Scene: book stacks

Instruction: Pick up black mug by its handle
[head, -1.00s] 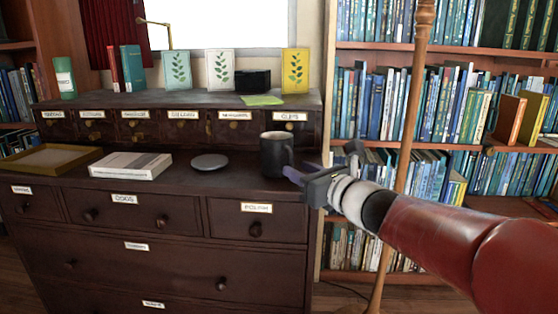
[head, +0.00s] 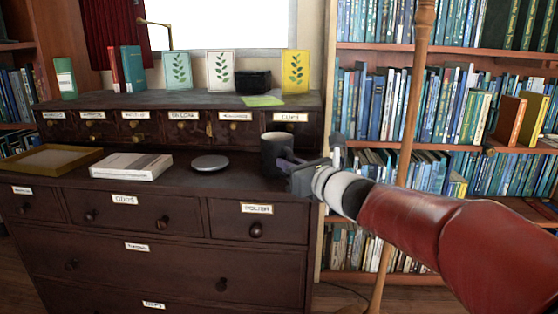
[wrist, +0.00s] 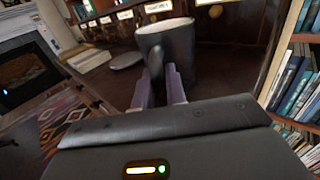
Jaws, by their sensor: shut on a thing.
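The black mug (head: 272,153) stands upright on the dresser's lower top, near its right end. Its inside is pale. It also shows in the wrist view (wrist: 178,50), with its handle turned toward my gripper. My gripper (head: 288,160) reaches in from the right at handle height. In the wrist view my gripper's two purple fingers (wrist: 160,88) are on either side of the handle and shut on it. The mug's base still appears to rest on the dresser.
The dark dresser (head: 150,265) has labelled drawers and a raised back shelf. Left of the mug lie a grey disc (head: 210,162), a white book (head: 131,166) and a yellow-rimmed tray (head: 50,158). A wooden pole (head: 408,150) and bookshelves stand right.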

